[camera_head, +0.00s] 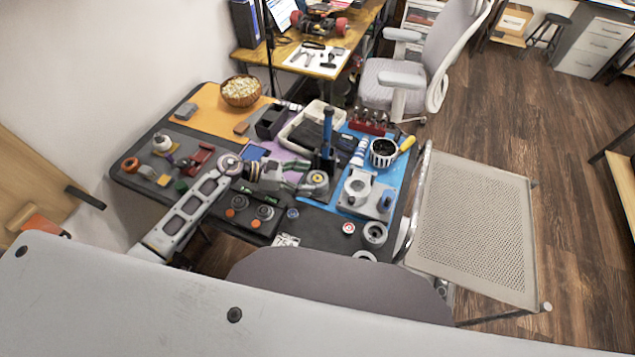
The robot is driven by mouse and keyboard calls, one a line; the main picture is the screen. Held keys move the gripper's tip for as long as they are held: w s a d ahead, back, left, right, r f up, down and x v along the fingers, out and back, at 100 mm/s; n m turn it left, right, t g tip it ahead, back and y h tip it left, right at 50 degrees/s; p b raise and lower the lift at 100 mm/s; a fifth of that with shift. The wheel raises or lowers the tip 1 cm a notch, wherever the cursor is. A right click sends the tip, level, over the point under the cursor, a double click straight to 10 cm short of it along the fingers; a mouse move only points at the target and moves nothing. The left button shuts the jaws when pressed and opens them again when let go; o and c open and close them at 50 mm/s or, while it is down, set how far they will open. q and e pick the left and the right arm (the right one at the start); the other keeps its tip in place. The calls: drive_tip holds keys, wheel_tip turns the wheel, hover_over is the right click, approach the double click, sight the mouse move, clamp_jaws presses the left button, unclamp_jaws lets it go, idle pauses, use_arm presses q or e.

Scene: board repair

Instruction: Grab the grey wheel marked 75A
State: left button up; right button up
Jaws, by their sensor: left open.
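A grey ring-shaped wheel (375,234) lies near the front right edge of the dark table mat. A second pale ring-like part (364,256) lies just in front of it, partly cut off by a grey chair back. The marking 75A is too small to read on either. My left arm reaches in from the left over the table. My left gripper (318,184) is open above the middle front of the table, to the left of and behind the grey wheel, apart from it. My right gripper is not in view.
A blue mat holds a grey block fixture (362,191) beside my gripper. An upright blue-handled tool (327,135) stands behind it. A black tray (250,214) with orange and dark wheels lies front left. A red-and-white round part (348,228) lies left of the grey wheel.

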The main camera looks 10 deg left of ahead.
sight(316, 178)
use_arm(q)
drive_tip(key=shift+x, duration=1.35)
drive_tip(key=shift+w+d, duration=0.25)
drive_tip(key=shift+d, duration=0.15)
drive_tip(key=shift+w+d+f, duration=0.15)
drive_tip(key=shift+d+f, duration=0.05)
drive_tip(key=shift+d, duration=0.3)
drive_tip(key=c, duration=0.8)
drive_tip(key=shift+c, duration=0.3)
drive_tip(key=shift+r, duration=0.15)
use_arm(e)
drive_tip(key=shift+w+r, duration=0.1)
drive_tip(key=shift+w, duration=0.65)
